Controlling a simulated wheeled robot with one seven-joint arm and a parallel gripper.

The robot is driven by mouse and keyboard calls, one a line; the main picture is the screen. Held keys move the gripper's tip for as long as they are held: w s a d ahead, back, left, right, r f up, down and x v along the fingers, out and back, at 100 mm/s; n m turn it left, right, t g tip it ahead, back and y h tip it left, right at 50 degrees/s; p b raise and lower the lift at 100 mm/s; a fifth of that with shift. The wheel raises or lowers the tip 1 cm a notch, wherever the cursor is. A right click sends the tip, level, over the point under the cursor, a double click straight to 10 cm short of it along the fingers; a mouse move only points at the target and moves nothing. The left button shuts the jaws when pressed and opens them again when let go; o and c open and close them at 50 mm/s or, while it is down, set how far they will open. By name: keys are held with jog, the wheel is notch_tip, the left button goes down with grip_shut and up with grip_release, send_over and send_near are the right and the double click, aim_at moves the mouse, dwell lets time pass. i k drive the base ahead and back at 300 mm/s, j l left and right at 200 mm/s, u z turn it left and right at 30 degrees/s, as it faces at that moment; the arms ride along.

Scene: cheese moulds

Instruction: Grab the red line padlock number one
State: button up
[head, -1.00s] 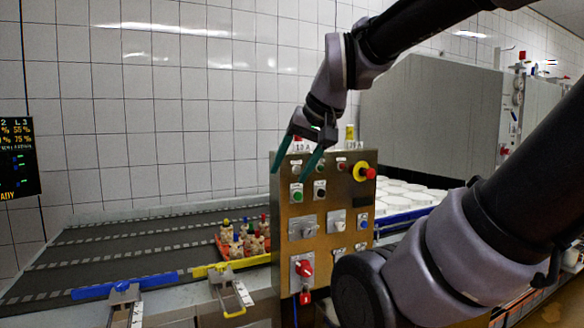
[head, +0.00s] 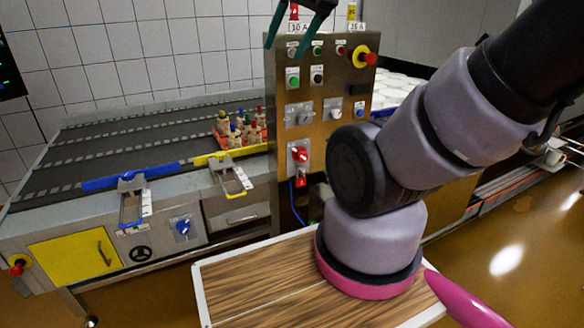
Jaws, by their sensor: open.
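A red padlock-like piece (head: 300,181) hangs just below a red rotary switch (head: 299,154) low on the steel control panel (head: 325,140). It is too small for me to read any number or marking on it. My gripper (head: 284,48) is at the top edge of the head view, with its two teal fingers apart and nothing between them. It shows in front of the panel's top, well above the red piece, and its upper part is out of frame.
Blue (head: 130,177) and yellow (head: 230,153) bars line the conveyor's front edge. A red knob on a yellow ring (head: 364,55) sticks out at the panel's upper right.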

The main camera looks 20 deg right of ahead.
aim_at(301, 181)
jog(key=j+z, duration=0.3)
jog(key=j, duration=0.35)
jog(key=k+j+z, duration=0.1)
jog(key=j+z, duration=0.2)
jog(key=j, duration=0.3)
